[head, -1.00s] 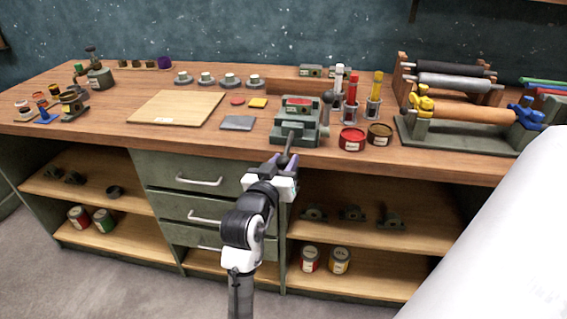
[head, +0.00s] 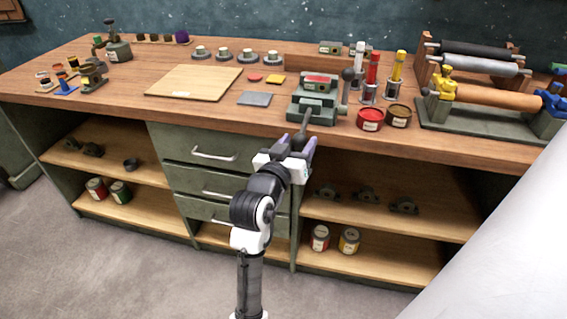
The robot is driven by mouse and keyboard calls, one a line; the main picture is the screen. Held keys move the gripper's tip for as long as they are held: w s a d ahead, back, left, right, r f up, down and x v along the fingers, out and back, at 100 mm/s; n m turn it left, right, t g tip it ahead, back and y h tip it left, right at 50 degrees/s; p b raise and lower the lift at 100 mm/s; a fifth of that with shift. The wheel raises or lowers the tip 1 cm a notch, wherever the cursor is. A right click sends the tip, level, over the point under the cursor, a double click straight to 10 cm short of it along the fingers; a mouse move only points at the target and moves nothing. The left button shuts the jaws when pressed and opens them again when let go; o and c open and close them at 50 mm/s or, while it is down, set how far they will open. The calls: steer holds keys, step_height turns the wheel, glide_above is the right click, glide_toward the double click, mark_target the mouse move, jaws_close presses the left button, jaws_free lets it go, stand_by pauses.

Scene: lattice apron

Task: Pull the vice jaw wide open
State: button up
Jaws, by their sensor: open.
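The grey-green vice (head: 312,104) stands on the bench near its front edge, with a red label plate on top. A dark bar (head: 305,124) reaches from its front toward me and ends in a dark round knob (head: 299,141). My gripper (head: 288,152) is open just in front of the bench edge. Its purple-tipped fingers lie on either side of the knob in the picture; whether they touch it I cannot tell. The gap between the vice jaws is too small to make out.
A red tin (head: 370,120) and a dark tin (head: 398,116) stand right of the vice. A grey plate (head: 254,99) and a pale board (head: 190,83) lie to its left. Drawers (head: 207,155) and open shelves (head: 390,225) are below the bench top.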

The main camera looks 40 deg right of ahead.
steer(key=p+v, duration=0.7)
steer(key=v, duration=0.5)
stand_by(0.5)
